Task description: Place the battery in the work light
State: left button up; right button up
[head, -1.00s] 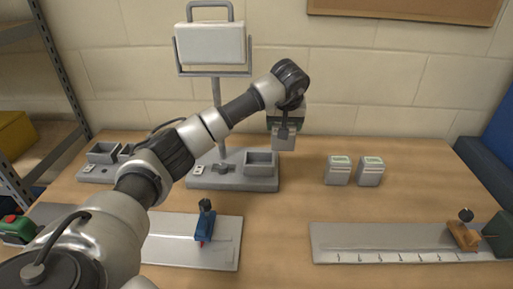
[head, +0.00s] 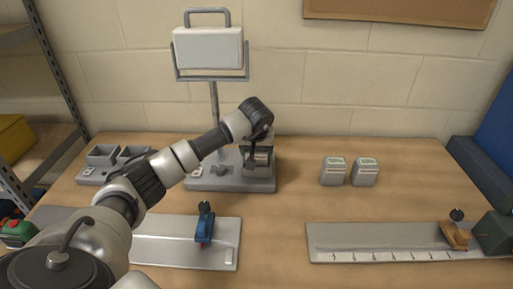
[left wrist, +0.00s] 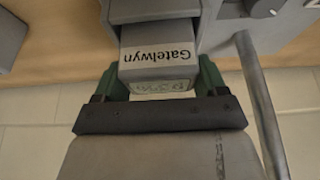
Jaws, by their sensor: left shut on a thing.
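The work light (head: 208,48) stands at the back left, with a lamp head on a post and a grey base (head: 225,184). My left gripper (head: 258,160) is low over the right part of that base, at its open-topped box. In the left wrist view my left gripper (left wrist: 160,78) has its green fingers shut on a grey battery (left wrist: 158,58) labelled "Gatelwyn". The battery's far end meets the grey box (left wrist: 153,10) of the base. How deep it sits inside is hidden. My right gripper is not in view.
Two more grey batteries (head: 333,170) (head: 364,171) stand upright right of the light. A grey unit with open boxes (head: 100,175) stands at the left. Two flat plates with clamps (head: 185,250) (head: 380,250) lie in front. The table centre is clear.

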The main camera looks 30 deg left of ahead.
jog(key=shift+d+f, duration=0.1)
pick_arm(q)
jog(key=o, duration=0.9)
jog(key=shift+f, duration=0.1)
jog(key=shift+c, duration=0.2)
jog(key=o, duration=0.4)
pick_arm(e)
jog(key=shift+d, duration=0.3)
pick_arm(q)
jog(key=shift+o, duration=0.2)
jog(key=shift+r, duration=0.25)
jog(key=b+v, duration=0.1)
jog(key=v, duration=1.1)
jog(key=shift+b, duration=0.3)
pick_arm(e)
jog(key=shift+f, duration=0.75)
pick_arm(q)
jog(key=shift+d+f, duration=0.1)
jog(key=shift+d, duration=0.05)
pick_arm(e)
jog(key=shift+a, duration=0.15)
